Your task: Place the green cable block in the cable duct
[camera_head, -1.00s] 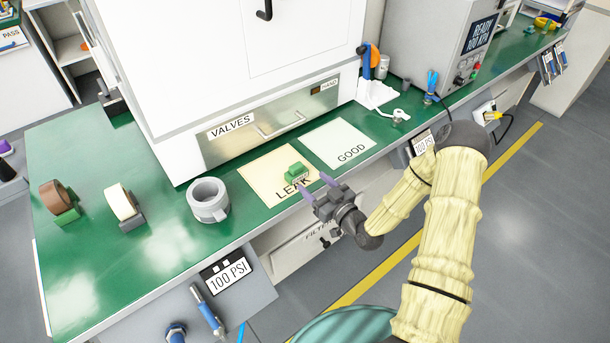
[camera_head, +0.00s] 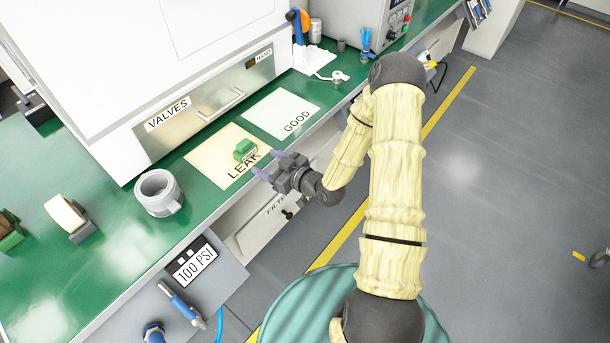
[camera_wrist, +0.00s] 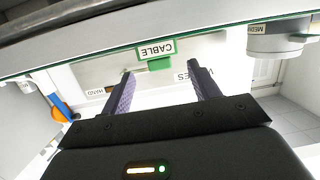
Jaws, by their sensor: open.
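The green cable block (camera_head: 245,150) sits on the cream LEAK sheet (camera_head: 211,167) on the green bench. In the wrist view the block (camera_wrist: 160,64) shows between the fingertips, farther off, beside a green-edged CABLE label (camera_wrist: 156,50). My gripper (camera_head: 271,165) is open and empty, just off the front right of the block, with its purple fingers pointing toward it. The fingers also show spread in the wrist view (camera_wrist: 159,70). I cannot identify the cable duct in either view.
A white GOOD sheet (camera_head: 280,113) lies to the right of the LEAK sheet. A grey ring-shaped container (camera_head: 159,193) and a tape roll (camera_head: 66,214) stand to the left. The white VALVES cabinet (camera_head: 160,60) stands behind. Floor on the right is mostly clear.

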